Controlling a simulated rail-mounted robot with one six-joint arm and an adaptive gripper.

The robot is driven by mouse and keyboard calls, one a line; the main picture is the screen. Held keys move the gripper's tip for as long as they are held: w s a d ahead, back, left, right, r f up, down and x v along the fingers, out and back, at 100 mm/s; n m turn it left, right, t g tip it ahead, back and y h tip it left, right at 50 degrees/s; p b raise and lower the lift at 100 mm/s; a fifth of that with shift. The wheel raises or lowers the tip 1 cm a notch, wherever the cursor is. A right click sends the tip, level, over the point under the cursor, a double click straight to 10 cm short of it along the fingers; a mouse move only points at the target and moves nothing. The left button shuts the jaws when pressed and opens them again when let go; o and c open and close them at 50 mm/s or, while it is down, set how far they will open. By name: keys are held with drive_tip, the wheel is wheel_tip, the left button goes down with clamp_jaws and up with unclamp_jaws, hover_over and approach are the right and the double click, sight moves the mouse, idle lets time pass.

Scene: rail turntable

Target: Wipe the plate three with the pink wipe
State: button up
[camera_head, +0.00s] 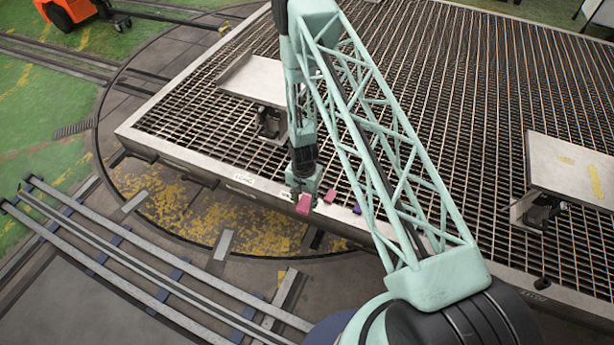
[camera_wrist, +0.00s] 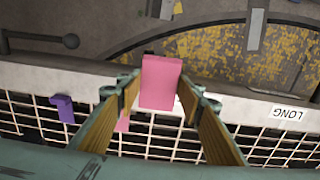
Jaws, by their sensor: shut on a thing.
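My gripper (camera_head: 303,195) is low over the near edge of the grated table (camera_head: 215,172). In the wrist view its two fingers (camera_wrist: 159,92) are closed on the sides of a pink block-shaped wipe (camera_wrist: 160,82). This wipe also shows at the fingertips in the head view (camera_head: 304,204). A pale plate (camera_head: 252,78) is raised on a stand at the left of the table, partly behind my arm. Another pale plate (camera_head: 570,172) with yellow and dark marks is at the right. I cannot read which plate is three.
A second, smaller pink piece (camera_head: 330,195) and a purple piece (camera_head: 357,208) are on the near table edge. A "LONG" label (camera_wrist: 289,112) is on that edge. Bare grating (camera_head: 460,100) lies between the plates. An orange vehicle (camera_head: 70,12) stands far left.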

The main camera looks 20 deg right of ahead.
wheel_tip(320, 180, up, 37)
drive_tip(key=w+n, duration=0.2)
drive_tip(key=n, duration=0.6)
drive_tip(key=shift+w+d+r, duration=0.15)
drive_tip(key=shift+w+d, duration=0.15)
drive_tip(key=shift+d, duration=0.15)
drive_tip(key=shift+d, duration=0.1)
